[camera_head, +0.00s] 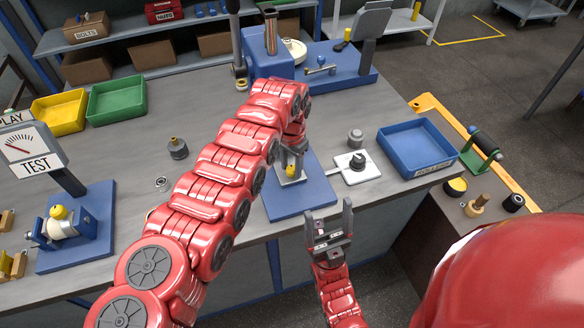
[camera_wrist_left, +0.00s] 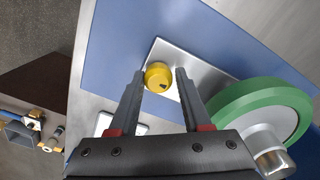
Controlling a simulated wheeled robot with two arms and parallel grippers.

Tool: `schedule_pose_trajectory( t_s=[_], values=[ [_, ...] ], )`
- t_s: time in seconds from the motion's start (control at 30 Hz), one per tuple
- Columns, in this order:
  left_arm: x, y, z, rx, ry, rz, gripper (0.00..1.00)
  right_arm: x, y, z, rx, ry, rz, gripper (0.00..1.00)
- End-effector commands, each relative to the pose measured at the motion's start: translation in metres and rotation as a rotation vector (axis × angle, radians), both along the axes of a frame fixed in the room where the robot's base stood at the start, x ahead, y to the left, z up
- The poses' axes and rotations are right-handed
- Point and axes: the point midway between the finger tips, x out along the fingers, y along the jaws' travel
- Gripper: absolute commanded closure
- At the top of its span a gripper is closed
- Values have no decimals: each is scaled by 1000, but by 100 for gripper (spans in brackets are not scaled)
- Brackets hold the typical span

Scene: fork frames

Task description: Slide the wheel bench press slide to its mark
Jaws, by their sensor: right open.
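The bench press slide appears to be the metal plate with a round yellow knob (camera_wrist_left: 158,75) in the left wrist view. It lies on a blue base (camera_wrist_left: 115,40); in the head view the base (camera_head: 312,200) is partly hidden by my left arm. My left gripper (camera_wrist_left: 162,80) is open, with its fingertips on either side of the knob; I cannot tell whether they touch it. A green wheel (camera_wrist_left: 265,105) with a metal hub stands right of the fingers. My right gripper (camera_head: 329,222) is open and empty at the table's front edge. I cannot make out a mark.
A white plate with a black knob (camera_head: 357,160) and a blue bin (camera_head: 416,148) are to the right. A test gauge (camera_head: 35,150) stands left. Green (camera_head: 117,99) and yellow (camera_head: 60,113) bins sit at the back left.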

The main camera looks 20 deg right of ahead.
Motion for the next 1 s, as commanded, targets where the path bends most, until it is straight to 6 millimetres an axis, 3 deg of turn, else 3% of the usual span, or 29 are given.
schedule_pose_trajectory(
  t_s=[0.03,0.13,0.43,0.57,0.77,1.0],
  values=[
    [1,1,1,0,-1,2,44,0,0,0,0,0,0,23],
    [1,0,1,-1,-1,2,28,0,0,0,0,0,0,23],
    [0,0,1,-1,-1,1,28,0,0,0,0,0,0,23],
    [2,-1,12,-4,-4,1,28,0,0,-3,0,0,0,23],
    [2,-1,53,-6,-9,1,28,0,0,-17,0,0,0,23],
    [-1,-2,120,-3,-2,-1,28,0,0,-29,0,0,0,23]
  ],
)
